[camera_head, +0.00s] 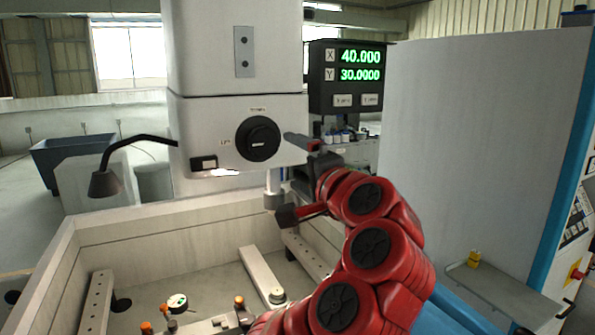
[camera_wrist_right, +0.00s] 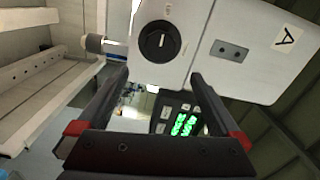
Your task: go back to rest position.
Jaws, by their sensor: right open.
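My right gripper (camera_head: 288,177) is at the end of my red arm, in front of the white machine head (camera_head: 215,122). Its two dark fingers are spread apart, one above the other, with nothing between them. In the right wrist view the open fingers (camera_wrist_right: 157,78) frame the black round knob (camera_wrist_right: 158,41), which is beyond the tips. The knob also shows in the head view (camera_head: 258,139), left of the upper finger. I cannot tell how far the fingers are from the knob. My left gripper is not in view.
A display box (camera_head: 346,76) with green numbers hangs behind the gripper. Below is an open machine tank (camera_head: 100,232) with rails and small parts. A black lamp (camera_head: 104,183) is at left. A grey side tray (camera_head: 500,291) carries a small yellow object (camera_head: 473,259) at right.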

